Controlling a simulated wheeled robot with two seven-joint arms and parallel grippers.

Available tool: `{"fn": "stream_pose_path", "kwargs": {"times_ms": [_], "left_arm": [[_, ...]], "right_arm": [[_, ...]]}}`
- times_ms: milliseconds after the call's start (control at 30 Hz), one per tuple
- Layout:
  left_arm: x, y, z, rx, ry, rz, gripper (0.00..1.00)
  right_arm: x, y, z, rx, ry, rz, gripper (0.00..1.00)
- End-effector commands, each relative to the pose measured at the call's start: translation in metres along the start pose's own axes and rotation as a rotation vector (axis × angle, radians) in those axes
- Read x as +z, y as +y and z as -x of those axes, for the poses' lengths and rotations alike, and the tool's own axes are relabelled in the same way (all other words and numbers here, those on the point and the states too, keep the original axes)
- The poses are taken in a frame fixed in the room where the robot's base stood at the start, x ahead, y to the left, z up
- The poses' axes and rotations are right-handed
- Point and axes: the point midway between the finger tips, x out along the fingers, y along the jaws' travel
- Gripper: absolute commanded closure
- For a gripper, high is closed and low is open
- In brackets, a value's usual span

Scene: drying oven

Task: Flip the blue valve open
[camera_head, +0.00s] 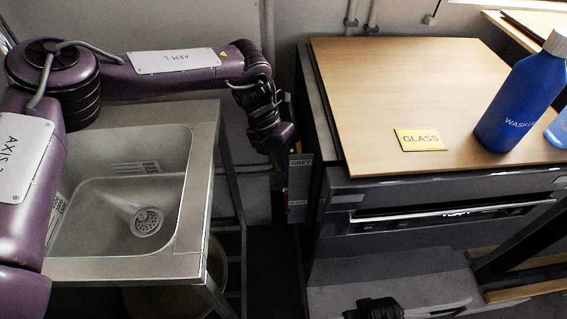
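My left arm reaches over the sink to the narrow gap between the sink stand and the oven cabinet. My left gripper (287,168) points down there, beside a small panel with a grey label (301,163) reading "GREY". Its fingers are dark and mostly hidden, so I cannot tell whether they are open or touch anything. A second, smaller label (298,202) sits lower on the panel, too small to read surely, with a bit of red beside it. I cannot make out the blue valve. A dark part at the bottom edge may be my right gripper (374,309).
A steel sink (200,190) stands on the left. The oven cabinet (345,225) is on the right under a wooden top (390,85), which bears a yellow "GLASS" sign (421,139) and a blue wash bottle (520,100). The gap between sink and cabinet is narrow and dark.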

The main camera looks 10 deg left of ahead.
Motion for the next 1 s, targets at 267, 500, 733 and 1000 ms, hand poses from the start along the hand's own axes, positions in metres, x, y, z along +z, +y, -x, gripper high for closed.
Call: {"fn": "stream_pose_path", "kwargs": {"times_ms": [267,500,733,1000], "left_arm": [[0.0,0.0,-0.004,0.0,0.0,0.0,0.81],[0.0,0.0,-0.004,0.0,0.0,0.0,1.0],[0.0,0.0,-0.004,0.0,0.0,0.0,1.0],[-0.001,-0.001,-0.002,-0.066,0.08,0.036,1.0]], "right_arm": [[0.0,0.0,0.001,-0.001,-0.001,0.001,1.0],[0.0,-0.001,0.001,-0.001,-0.001,0.001,1.0],[0.0,0.0,0.001,0.0,-0.001,0.001,1.0],[0.009,0.004,-0.013,0.005,-0.005,-0.007,1.0]]}}
